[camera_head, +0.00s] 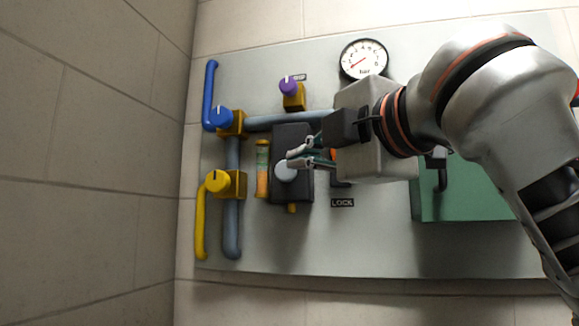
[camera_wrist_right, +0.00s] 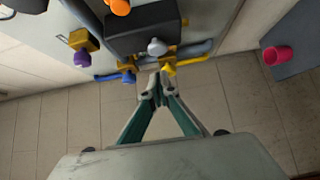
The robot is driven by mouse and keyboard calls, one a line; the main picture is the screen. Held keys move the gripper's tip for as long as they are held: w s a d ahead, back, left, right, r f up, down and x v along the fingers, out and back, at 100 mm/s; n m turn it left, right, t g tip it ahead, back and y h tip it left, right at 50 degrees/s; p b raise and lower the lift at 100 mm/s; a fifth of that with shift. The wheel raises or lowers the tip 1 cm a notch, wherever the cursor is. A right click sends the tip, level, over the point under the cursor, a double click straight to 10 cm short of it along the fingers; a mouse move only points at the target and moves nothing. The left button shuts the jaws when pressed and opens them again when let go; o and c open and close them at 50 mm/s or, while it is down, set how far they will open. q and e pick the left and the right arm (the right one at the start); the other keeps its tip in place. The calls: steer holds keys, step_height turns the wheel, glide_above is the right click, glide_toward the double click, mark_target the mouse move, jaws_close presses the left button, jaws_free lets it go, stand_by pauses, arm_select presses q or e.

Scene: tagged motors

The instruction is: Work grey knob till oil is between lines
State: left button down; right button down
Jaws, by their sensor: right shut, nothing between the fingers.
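The round light grey knob (camera_head: 286,171) sits on the front of a dark box (camera_head: 293,135) on the wall panel. It also shows in the right wrist view (camera_wrist_right: 157,47), beyond my fingertips. Just left of the box is an upright sight tube (camera_head: 262,168) with amber oil in its lower part and a greenish band near the top. The lines on it are too small to read. My right gripper (camera_head: 295,157) is shut and empty, its tips beside the knob's upper right in the head view. I cannot tell whether they touch it. My left gripper is out of view.
Around the box are a blue knob (camera_head: 221,117), a yellow knob (camera_head: 217,181), a purple knob (camera_head: 288,85) and pipes. A bar gauge (camera_head: 364,60) is above, a LOCK label (camera_head: 342,202) below right. A green box (camera_head: 465,205) is partly behind my arm.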

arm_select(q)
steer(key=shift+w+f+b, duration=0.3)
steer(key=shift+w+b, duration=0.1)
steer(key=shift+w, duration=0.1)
arm_select(e)
steer(key=v, duration=0.5)
steer(key=shift+w+d, duration=0.1)
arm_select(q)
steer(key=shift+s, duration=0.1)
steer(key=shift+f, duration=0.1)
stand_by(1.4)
